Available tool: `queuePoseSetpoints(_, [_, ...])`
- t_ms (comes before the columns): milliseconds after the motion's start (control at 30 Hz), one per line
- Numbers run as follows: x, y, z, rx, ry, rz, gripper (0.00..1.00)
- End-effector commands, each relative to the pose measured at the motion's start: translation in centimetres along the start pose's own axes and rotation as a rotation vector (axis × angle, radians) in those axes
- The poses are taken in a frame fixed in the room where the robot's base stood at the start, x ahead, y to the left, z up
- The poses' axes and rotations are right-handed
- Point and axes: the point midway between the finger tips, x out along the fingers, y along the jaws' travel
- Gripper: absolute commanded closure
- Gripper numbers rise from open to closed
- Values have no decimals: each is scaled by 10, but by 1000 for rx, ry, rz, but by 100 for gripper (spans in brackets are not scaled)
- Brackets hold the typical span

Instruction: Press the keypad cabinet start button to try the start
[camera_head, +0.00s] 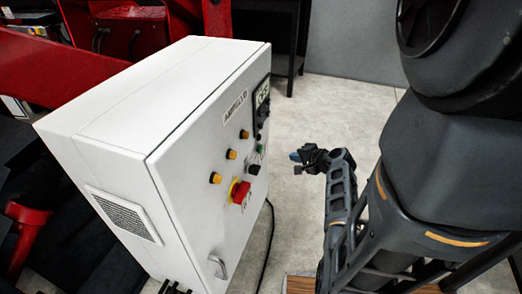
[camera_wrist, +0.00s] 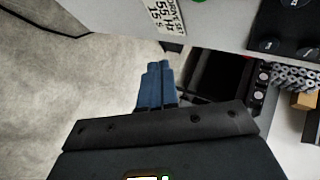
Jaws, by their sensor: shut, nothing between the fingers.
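The white keypad cabinet (camera_head: 105,130) stands left of centre in the head view, its front panel facing my arm. The panel has a red mushroom knob (camera_head: 240,192) on a yellow base, three amber lamps (camera_head: 232,154), a dark round knob (camera_head: 254,169) and a small green button (camera_head: 261,149), whose edge also shows at the top of the wrist view (camera_wrist: 198,1). I cannot read which one is marked start. My gripper (camera_head: 296,157) is shut and empty, right of the panel with a gap between. Its blue fingertips (camera_wrist: 156,75) lie together in the wrist view.
A black control unit (camera_head: 262,102) sits on the panel's far upper part. A metal handle (camera_head: 218,266) is low on the door. A black cable (camera_head: 268,235) runs down to the floor. Red machinery (camera_head: 115,30) stands behind. Grey floor (camera_head: 335,105) is clear behind my gripper.

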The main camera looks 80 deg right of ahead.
Motion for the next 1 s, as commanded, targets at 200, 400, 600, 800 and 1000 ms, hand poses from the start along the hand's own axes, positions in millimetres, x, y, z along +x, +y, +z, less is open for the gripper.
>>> queuePoseSetpoints(200, [10,-8,8,-1,-1,0,100])
queuePoseSetpoints(400, [28,-21,21,-2,-1,1,100])
queuePoseSetpoints(600, [46,-34,34,-3,-2,1,100])
queuePoseSetpoints(800, [57,-42,42,-2,-2,1,100])
queuePoseSetpoints(1000, [61,-44,45,-1,1,1,100])
